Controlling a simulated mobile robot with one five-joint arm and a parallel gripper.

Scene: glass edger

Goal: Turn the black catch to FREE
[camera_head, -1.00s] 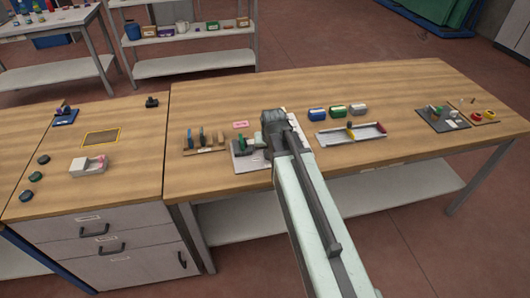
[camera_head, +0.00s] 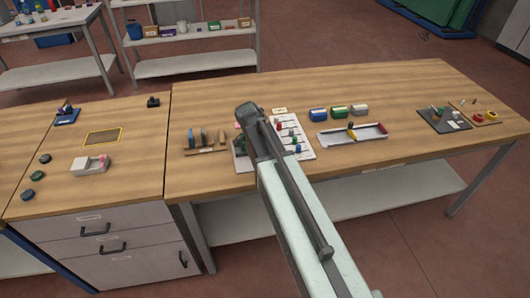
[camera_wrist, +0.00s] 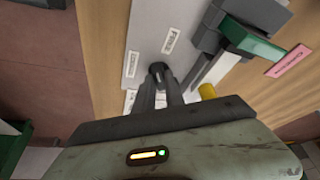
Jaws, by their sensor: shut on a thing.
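In the wrist view my gripper (camera_wrist: 167,93) is shut on a small dark piece, the black catch (camera_wrist: 158,69), on a light grey plate (camera_wrist: 142,25). In the head view my arm's end covers the catch and my fingertips. The grey board (camera_head: 306,150) shows to the right of my arm.
In the wrist view a green-topped grey block (camera_wrist: 252,42) and a yellow post (camera_wrist: 207,91) stand close to my fingers. In the head view coloured knobs sit on the board. A wooden rack (camera_head: 207,151) is to the left, a divided tray (camera_head: 352,135) to the right.

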